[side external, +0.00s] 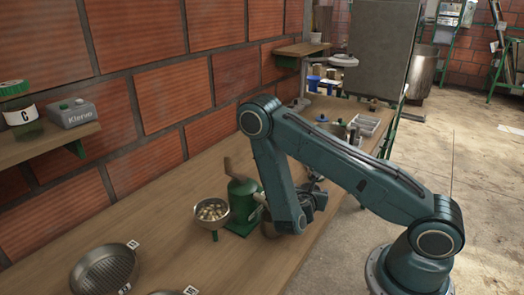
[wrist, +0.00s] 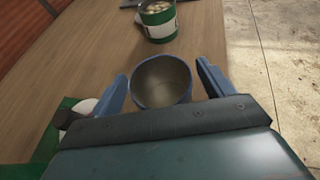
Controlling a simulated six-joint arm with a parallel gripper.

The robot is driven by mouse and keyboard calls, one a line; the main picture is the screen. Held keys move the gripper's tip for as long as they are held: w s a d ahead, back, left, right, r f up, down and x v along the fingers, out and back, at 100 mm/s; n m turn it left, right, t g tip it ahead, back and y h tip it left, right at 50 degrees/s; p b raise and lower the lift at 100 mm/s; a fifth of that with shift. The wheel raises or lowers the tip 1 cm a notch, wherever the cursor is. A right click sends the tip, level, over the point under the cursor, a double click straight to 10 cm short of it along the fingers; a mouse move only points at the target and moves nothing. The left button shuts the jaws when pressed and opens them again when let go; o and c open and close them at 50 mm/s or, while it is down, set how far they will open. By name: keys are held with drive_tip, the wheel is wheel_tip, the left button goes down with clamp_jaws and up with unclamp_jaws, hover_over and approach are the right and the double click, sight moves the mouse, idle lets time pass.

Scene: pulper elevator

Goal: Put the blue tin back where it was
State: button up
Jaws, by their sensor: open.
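A blue tin (wrist: 162,82) with an open top and a grey, empty-looking inside stands upright on the wooden bench in the wrist view. My gripper (wrist: 161,86) is open, with one blue finger on each side of the tin. I cannot tell whether the fingers touch it. In the side external view my gripper (side external: 312,203) is low over the bench, just right of the green hand-cranked pulper (side external: 242,203). The arm hides much of the tin's area there.
A green-and-white tin with pale contents (wrist: 158,24) stands beyond the blue tin. A bowl of pale beans (side external: 212,212) adjoins the pulper. A ridged pan (side external: 105,270) lies at front left. Several containers crowd the bench's far end.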

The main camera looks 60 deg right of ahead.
drive_tip(key=shift+v, duration=3.4)
drive_tip(key=s+a+r+m+y, duration=0.4)
drive_tip(key=a+r+m, duration=0.1)
drive_tip(key=r+m, duration=0.2)
drive_tip(key=s+a+r+m+t+y, duration=0.1)
drive_tip(key=s+a+r+m+y, duration=0.3)
drive_tip(key=r+m, duration=0.3)
drive_tip(key=s+a+r+m+y, duration=0.4)
drive_tip(key=r+m, duration=0.3)
drive_tip(key=r, duration=0.5)
drive_tip(key=shift+s+a+m+y, duration=0.2)
drive_tip(key=shift+a+m+y, duration=0.15)
drive_tip(key=shift+a, duration=0.55)
drive_tip(key=shift+r, duration=0.15)
drive_tip(key=shift+c, duration=0.2)
